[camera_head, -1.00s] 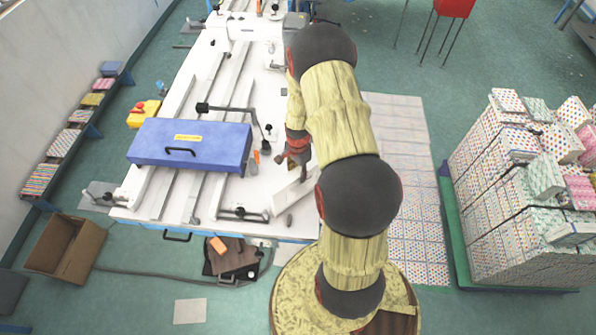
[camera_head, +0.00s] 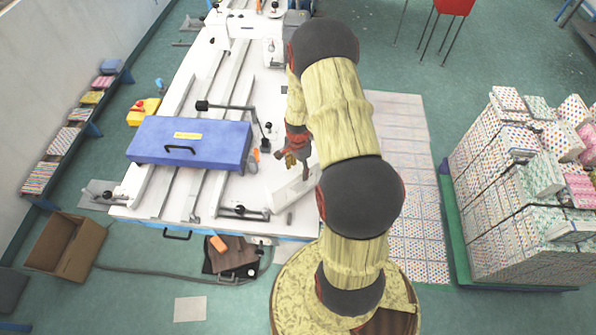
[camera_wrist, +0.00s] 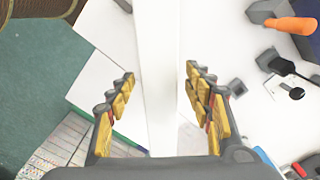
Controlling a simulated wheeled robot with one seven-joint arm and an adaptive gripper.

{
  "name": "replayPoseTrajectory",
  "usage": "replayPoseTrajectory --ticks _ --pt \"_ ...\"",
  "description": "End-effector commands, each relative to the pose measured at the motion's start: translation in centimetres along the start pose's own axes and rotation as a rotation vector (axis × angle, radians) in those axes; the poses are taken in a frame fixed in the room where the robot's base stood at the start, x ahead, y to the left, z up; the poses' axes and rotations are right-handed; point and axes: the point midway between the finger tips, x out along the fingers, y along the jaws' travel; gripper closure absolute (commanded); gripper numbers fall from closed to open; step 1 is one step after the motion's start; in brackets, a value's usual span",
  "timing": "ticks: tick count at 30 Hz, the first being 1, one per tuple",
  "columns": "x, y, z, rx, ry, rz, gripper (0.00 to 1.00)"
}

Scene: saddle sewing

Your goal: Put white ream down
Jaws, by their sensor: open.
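The white ream (camera_head: 294,187) stands on its narrow side on the white machine table (camera_head: 255,205), near the table's front right corner. In the wrist view the ream (camera_wrist: 159,75) runs as a tall white strip between the finger pads. My gripper (camera_head: 292,166) is above the ream's far end. In the wrist view my gripper (camera_wrist: 165,95) is open, with one yellow-padded finger on each side of the ream and a visible gap to both. The ream's underside is hidden.
A blue box cover (camera_head: 215,148) sits on the table to the left. An orange-handled tool (camera_head: 254,155) and black clamps lie near the ream. Stacked patterned reams (camera_head: 500,200) stand on a pallet at the right. An open cardboard box (camera_head: 66,248) is on the floor at left.

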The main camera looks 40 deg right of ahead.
Motion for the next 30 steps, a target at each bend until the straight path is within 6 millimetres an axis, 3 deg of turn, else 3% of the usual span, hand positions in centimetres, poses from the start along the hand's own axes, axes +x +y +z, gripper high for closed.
replayPoseTrajectory --ticks 12,22,26,30 --pt "-8.1 0.0 0.0 0.000 0.001 -0.002 0.48" --pt "-12.1 -0.3 0.6 -0.037 0.007 -0.013 0.48" --pt "-17.0 -1.0 3.2 -0.187 0.032 -0.057 0.48" --pt "-24.6 -0.7 8.1 -0.456 0.078 -0.127 0.48"
